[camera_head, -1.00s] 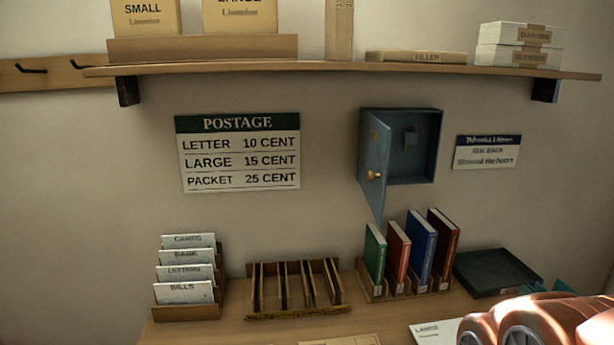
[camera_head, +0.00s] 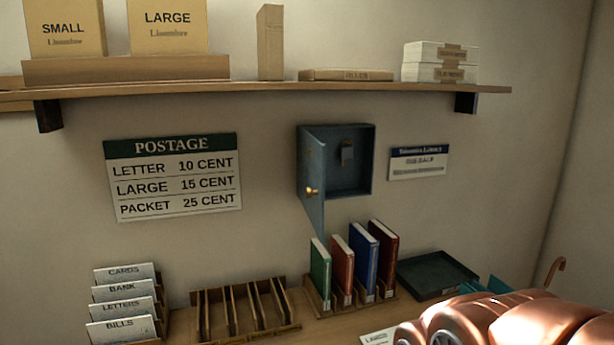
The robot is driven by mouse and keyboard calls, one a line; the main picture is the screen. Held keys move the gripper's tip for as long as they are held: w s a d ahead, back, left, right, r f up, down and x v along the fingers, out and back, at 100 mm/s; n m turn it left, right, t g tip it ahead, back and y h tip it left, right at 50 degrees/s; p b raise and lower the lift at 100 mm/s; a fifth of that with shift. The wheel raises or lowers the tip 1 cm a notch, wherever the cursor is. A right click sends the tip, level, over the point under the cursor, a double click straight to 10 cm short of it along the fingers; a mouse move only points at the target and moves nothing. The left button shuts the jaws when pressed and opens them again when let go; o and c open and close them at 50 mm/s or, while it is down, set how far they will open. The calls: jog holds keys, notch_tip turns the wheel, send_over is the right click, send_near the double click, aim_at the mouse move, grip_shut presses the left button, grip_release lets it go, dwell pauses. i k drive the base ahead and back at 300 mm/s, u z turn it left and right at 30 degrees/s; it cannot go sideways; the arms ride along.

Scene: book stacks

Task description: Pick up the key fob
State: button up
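A small dark tag-like piece (camera_head: 347,152), which may be the key fob, hangs against the back inside an open blue wall cabinet (camera_head: 365,184). It is too small and dim to be sure. The cabinet door (camera_head: 314,190) is swung out to the left and has a brass knob. My copper-coloured arm fills the lower right corner, below and right of the cabinet and well apart from it. My gripper itself does not show.
Below the cabinet, upright books stand in a wooden rack (camera_head: 322,306) on the desk. A dark tray (camera_head: 436,274) lies to their right, an empty slotted rack (camera_head: 243,309) to their left. A shelf (camera_head: 300,88) with boxes runs above.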

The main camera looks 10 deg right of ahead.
aim_at(347, 152)
jog(key=u, duration=0.3)
jog(key=k, duration=0.75)
jog(key=u, duration=0.55)
jog(key=k, duration=0.45)
jog(key=z, duration=0.4)
jog(key=i, duration=0.7)
jog(key=u, duration=0.35)
